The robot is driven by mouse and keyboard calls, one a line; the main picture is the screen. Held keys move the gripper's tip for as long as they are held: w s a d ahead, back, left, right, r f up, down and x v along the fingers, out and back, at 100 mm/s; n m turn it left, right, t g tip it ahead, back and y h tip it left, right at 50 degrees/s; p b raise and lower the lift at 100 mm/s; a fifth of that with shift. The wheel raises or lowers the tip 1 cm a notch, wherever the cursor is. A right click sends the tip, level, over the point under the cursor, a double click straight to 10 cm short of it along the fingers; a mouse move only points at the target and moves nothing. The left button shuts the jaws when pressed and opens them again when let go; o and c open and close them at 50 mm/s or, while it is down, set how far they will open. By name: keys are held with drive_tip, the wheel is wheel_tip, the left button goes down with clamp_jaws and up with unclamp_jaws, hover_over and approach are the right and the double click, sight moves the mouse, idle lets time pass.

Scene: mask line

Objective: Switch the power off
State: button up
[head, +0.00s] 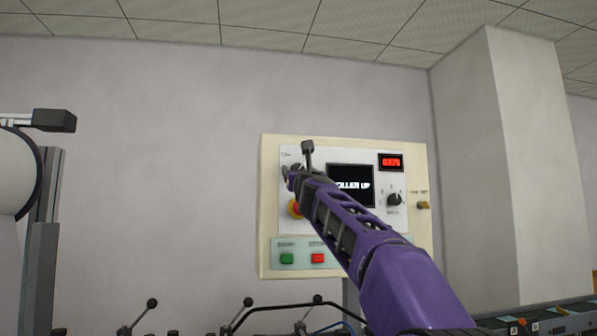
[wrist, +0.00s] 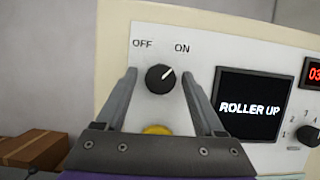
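The power switch is a black rotary knob (wrist: 160,78) under the labels OFF and ON in the wrist view. Its white mark points up and right, toward ON. My gripper (wrist: 162,80) is open, with one finger on each side of the knob. I cannot tell whether the fingertips touch the panel. In the head view my gripper (head: 299,160) is at the upper left of the control panel (head: 268,190), and it hides the knob there. The screen (wrist: 248,104) reads ROLLER UP.
A yellow and red button (head: 294,208) sits below the knob. Green (head: 287,258) and red (head: 317,258) buttons are lower on the panel. A second knob (head: 395,199) and a red display (head: 391,162) are at right. A brown box (wrist: 35,150) is at lower left in the wrist view.

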clamp_jaws()
drive_tip(key=shift+d+n+y, duration=0.1)
drive_tip(key=shift+n+y, duration=0.3)
drive_tip(key=shift+n, duration=0.1)
drive_tip(key=shift+d+n+y, duration=0.1)
drive_tip(key=shift+n+y, duration=0.3)
drive_tip(key=shift+n, duration=0.4)
drive_tip(key=n+y, duration=0.1)
drive_tip(key=n, duration=0.2)
drive_tip(key=n+g+y+p, duration=0.1)
drive_tip(key=n, duration=0.2)
drive_tip(key=shift+r+g+y, duration=0.1)
drive_tip(key=shift+g+y, duration=0.2)
drive_tip(key=shift+y, duration=0.1)
drive_tip(key=n+g+y, duration=0.1)
drive_tip(key=n, duration=0.2)
drive_tip(key=n+g+y, duration=0.1)
drive_tip(key=n, duration=0.2)
drive_tip(key=shift+w, duration=0.1)
drive_tip(key=shift+n+g, duration=0.4)
drive_tip(key=shift+n, duration=0.5)
